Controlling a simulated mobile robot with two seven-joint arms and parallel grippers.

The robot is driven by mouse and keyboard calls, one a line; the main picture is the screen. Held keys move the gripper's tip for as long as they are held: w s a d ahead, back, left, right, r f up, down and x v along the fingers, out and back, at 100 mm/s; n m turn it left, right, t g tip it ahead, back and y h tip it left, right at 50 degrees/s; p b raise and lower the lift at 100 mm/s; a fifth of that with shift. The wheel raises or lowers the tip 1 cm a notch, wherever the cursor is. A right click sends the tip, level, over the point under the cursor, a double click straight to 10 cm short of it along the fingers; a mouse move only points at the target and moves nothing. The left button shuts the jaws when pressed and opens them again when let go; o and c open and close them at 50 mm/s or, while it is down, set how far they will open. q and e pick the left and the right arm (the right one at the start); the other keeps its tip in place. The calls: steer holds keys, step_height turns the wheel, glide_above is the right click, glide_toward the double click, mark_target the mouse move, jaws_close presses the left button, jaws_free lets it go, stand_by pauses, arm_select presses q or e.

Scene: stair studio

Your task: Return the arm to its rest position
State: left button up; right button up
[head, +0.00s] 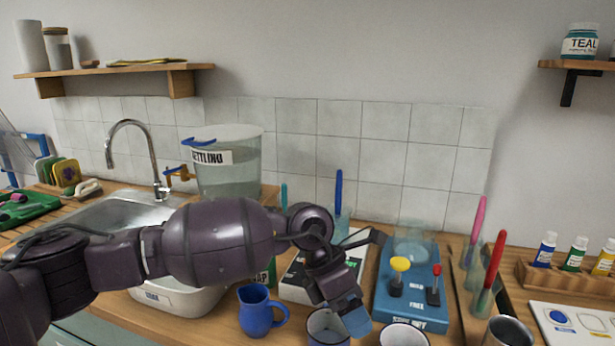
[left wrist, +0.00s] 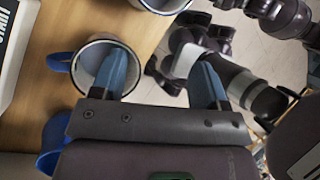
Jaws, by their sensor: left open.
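My left arm comes in from the left in the head view and reaches across the front of the counter. My right gripper is not in view.
A blue jug (head: 257,312), a second white mug (head: 404,336) and a blue control box with levers (head: 425,315) stand close around the gripper. A clear bucket (head: 228,175) stands behind by the sink (head: 120,215). Tubes (head: 490,270) and a paint rack (head: 560,280) are right.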

arm_select(q)
steer(key=s+d+r+n+t+h, duration=0.2)
steer(key=s+d+r+n+h, duration=0.45)
steer(key=n+h, duration=0.55)
steer(key=w+a+f+n+t+y, duration=0.3)
steer(key=a+n+t+y, duration=0.1)
steer(key=a+n+t, duration=0.7)
steer(key=w+a+f+n+t+y, duration=0.2)
steer(key=a+f+n+t+y, duration=0.15)
steer(key=a+n+t, duration=0.7)
steer(key=s+a+f+n+g+y, duration=0.3)
steer(key=a+f+n+g+y, duration=0.25)
steer(key=f+n+y, duration=0.35)
steer(key=s+a+f+n+g+y, duration=0.1)
steer(key=s+a+f+n+g, duration=0.3)
steer(key=s, duration=0.5)
steer(key=s+a+f+n+g, duration=0.2)
steer(key=s+a+f+g, duration=0.3)
steer(key=s, duration=0.4)
steer(key=s+a+f+n+g+y, duration=0.1)
steer(key=s+a+f+n+g, duration=0.3)
steer(key=s, duration=0.5)
steer(key=w+f+m+t+h, duration=0.1)
steer(key=w+f+m+t, duration=0.1)
steer(key=w+f+t, duration=0.5)
steer(key=shift+w+a+f+t, duration=0.35)
steer(key=shift+w+a+t, duration=0.1)
steer(key=shift+w+t, duration=0.45)
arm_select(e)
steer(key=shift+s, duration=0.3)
